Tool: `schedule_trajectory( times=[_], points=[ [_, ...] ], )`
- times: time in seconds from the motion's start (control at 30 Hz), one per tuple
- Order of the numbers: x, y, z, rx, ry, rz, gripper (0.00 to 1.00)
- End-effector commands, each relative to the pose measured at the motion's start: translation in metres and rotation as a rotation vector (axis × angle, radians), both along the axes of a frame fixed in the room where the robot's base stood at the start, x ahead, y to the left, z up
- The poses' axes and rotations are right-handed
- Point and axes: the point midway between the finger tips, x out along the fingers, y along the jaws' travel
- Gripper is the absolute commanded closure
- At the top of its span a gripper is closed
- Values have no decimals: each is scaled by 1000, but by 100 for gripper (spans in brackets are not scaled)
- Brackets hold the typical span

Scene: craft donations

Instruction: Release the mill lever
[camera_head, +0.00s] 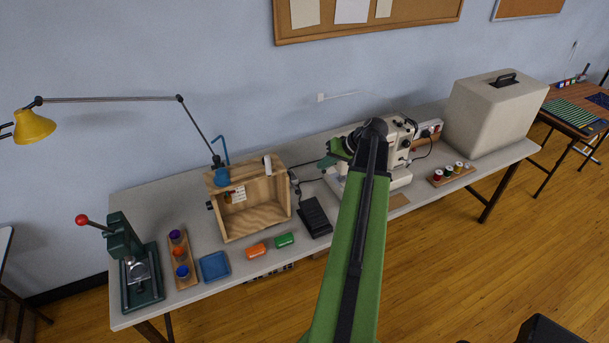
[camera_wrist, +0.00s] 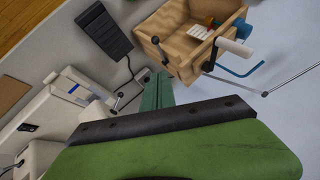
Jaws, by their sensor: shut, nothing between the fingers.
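No part is labelled as the mill lever, and I cannot tell for sure which one it is. A wooden open-front box (camera_head: 228,221) on the table carries a white roll, a bent blue rod (camera_head: 223,149) and dark knobs; it also shows in the wrist view (camera_wrist: 180,62). A white sewing machine (camera_head: 400,176) stands right of it, partly hidden by my arm. A small black-knobbed lever (camera_wrist: 119,96) shows beside the machine in the wrist view. My gripper (camera_head: 332,156) is shut and empty, by the machine's left end. Its green fingers (camera_wrist: 158,92) point toward the box.
A green press (camera_head: 124,240) with a red-knobbed lever stands at the table's left end. Several cups, a blue tray (camera_head: 214,266), orange and green items and a black pedal (camera_head: 315,217) lie along the table. A beige cover (camera_head: 490,115) stands right. A yellow lamp (camera_head: 35,126) reaches over.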

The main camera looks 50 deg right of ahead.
Motion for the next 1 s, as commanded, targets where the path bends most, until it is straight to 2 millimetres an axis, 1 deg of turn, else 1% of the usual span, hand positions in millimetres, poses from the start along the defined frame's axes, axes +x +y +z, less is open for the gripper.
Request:
schedule_trajectory(
  times=[0.03,0.13,0.23,0.37,0.5,0.7,0.8,0.9,1.0],
  points=[
    [-2,-3,1,0,-4,-5,100],
    [-2,-3,-2,-1,-5,-4,100],
    [4,-1,-11,0,-3,-3,100],
    [18,3,-33,0,-3,-2,100],
    [37,8,-58,0,-2,-1,100],
    [63,16,-90,0,-1,-1,100],
    [59,29,-101,0,-1,-2,100],
    [59,36,-108,0,-1,-2,100],
    [59,39,-111,0,-1,-2,100]
  ],
)
